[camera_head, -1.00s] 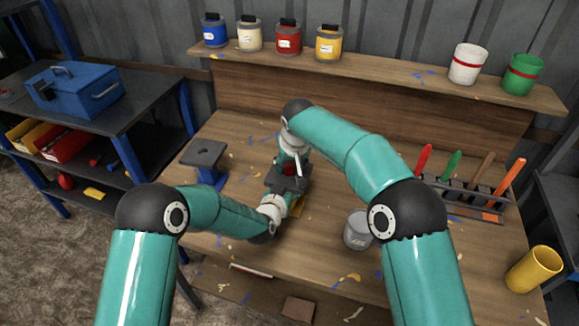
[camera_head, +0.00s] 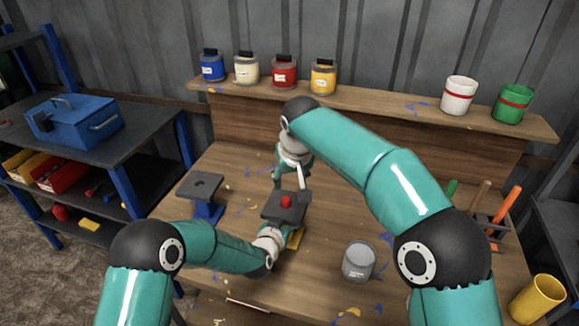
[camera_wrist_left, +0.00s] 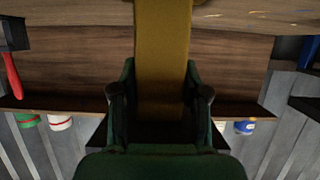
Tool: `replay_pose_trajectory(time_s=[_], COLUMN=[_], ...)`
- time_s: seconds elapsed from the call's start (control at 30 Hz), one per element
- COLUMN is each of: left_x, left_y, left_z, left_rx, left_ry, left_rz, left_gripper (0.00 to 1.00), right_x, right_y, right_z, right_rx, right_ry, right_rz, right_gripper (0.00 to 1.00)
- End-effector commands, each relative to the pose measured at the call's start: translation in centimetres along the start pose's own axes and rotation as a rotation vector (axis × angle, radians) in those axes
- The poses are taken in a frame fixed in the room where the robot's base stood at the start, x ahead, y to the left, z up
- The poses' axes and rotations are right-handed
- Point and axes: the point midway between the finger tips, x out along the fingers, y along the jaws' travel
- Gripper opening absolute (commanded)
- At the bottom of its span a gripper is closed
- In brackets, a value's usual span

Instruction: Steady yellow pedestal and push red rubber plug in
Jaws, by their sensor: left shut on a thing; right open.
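The yellow pedestal (camera_head: 296,239) stands on the workbench with a dark square plate on top. The red rubber plug (camera_head: 286,202) shows above the middle of that plate; how deep it sits I cannot tell. My left gripper (camera_head: 281,236) is shut on the pedestal's yellow post below the plate. In the left wrist view the yellow post (camera_wrist_left: 162,60) runs between the two dark fingers. My right gripper (camera_head: 291,184) is open and empty, just behind and above the plug, apart from it.
A blue pedestal (camera_head: 207,210) with a dark top stands left of the yellow one. A grey can (camera_head: 358,262) stands to the right, near my right arm. A tool rack (camera_head: 486,238) and a yellow cup (camera_head: 537,298) are farther right. Jars line the back shelf (camera_head: 390,103).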

Motion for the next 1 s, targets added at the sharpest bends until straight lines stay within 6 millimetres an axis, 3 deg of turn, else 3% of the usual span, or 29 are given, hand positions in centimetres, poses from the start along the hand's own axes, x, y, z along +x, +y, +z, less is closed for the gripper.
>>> replay_pose_trajectory(time_s=[0.03, 0.2, 0.67, 1.0], left_x=[0.0, 0.0, -0.8, -6.3], left_y=[0.0, 0.0, 0.0, 0.0], left_z=[-0.1, -0.1, -0.1, 0.0], left_rx=[0.001, 0.0, 0.0, 0.0], left_ry=[0.002, 0.001, 0.0, 0.0], left_rz=[0.0, 0.0, 0.0, 0.0], left_gripper=[0.5, 0.75, 0.75, 0.75], right_x=[0.0, 0.0, 0.0, 0.0], right_y=[0.0, 0.0, 0.0, 0.0], right_z=[0.0, 0.0, 0.0, 0.0], right_rx=[0.0, 0.0, 0.0, 0.0], right_ry=[0.0, 0.0, 0.0, 0.0], right_rz=[0.0, 0.0, 0.0, 0.0], right_gripper=[0.49, 0.49, 0.49, 0.49])
